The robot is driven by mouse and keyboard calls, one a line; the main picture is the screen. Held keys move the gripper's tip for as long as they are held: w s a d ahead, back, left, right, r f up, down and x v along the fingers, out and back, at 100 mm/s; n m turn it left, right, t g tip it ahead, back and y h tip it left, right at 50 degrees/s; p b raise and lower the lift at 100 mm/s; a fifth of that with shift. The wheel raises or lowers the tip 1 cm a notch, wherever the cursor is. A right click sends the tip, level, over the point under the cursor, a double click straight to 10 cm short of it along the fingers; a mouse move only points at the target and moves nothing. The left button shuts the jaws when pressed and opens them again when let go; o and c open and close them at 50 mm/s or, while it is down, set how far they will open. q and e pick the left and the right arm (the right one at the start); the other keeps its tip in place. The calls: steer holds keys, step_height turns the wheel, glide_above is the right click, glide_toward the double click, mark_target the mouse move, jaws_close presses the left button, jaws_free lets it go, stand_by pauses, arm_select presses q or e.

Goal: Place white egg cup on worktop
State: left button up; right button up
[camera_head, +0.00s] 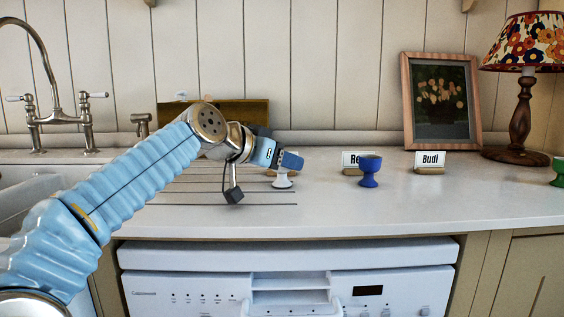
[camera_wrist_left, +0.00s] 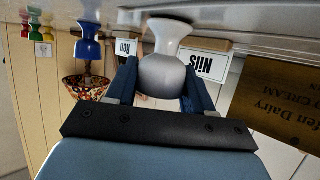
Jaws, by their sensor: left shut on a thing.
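The white egg cup (camera_head: 282,181) is low over the worktop (camera_head: 330,218), close to the drainage grooves, partly hidden by my left gripper. My left gripper (camera_head: 278,160) is shut on it. In the left wrist view, the two dark blue fingers grip the white egg cup (camera_wrist_left: 168,72) by its bowl from both sides. Its foot points towards the worktop (camera_wrist_left: 235,14), with the picture turned over. I cannot tell whether the foot touches the surface. My right gripper is not in view.
A blue egg cup (camera_head: 369,172) stands to the right, before a partly hidden name card (camera_head: 351,160). A "Budi" card (camera_head: 430,159), lamp (camera_head: 523,110) and green egg cup (camera_head: 558,173) stand farther right. The sink (camera_head: 25,198) is left.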

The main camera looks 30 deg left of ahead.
arm_select(q)
steer(key=shift+f, duration=0.15)
steer(key=o, duration=1.1)
steer(key=shift+c, duration=0.2)
steer(key=shift+r, duration=0.3)
steer(key=v, duration=1.2)
steer(key=shift+f, duration=0.2)
